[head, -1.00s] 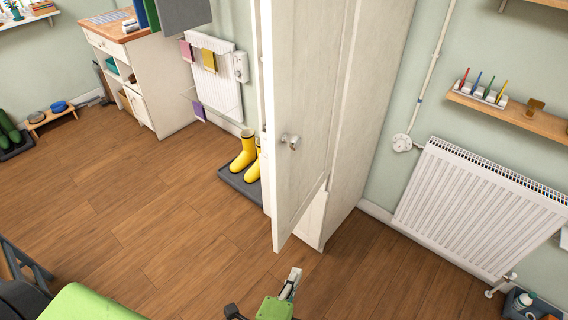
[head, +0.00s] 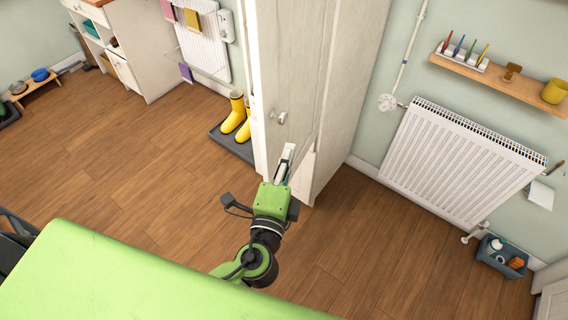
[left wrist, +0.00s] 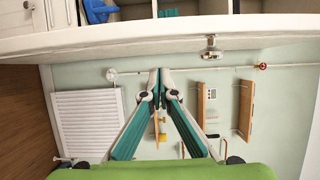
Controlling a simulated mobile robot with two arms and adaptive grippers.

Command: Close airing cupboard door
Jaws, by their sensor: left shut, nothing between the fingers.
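The white airing cupboard door (head: 284,75) stands swung out from the tall white cupboard (head: 345,100) in the head view. Its round metal knob (head: 279,117) is on the face towards me. My left gripper (head: 288,150) is shut and empty, with its tips just below and right of the knob, in front of the lower door. I cannot tell whether they touch it. In the left wrist view, my closed fingers (left wrist: 160,72) point at a white panel edge (left wrist: 150,38), with a metal knob (left wrist: 210,47) right of the tips. My right gripper is not in view.
A white radiator (head: 455,160) and a wooden shelf (head: 505,80) are on the wall at right. Yellow boots (head: 235,113) stand on a dark tray left of the door. A grey caddy (head: 500,257) is at lower right. The wooden floor around is mostly clear.

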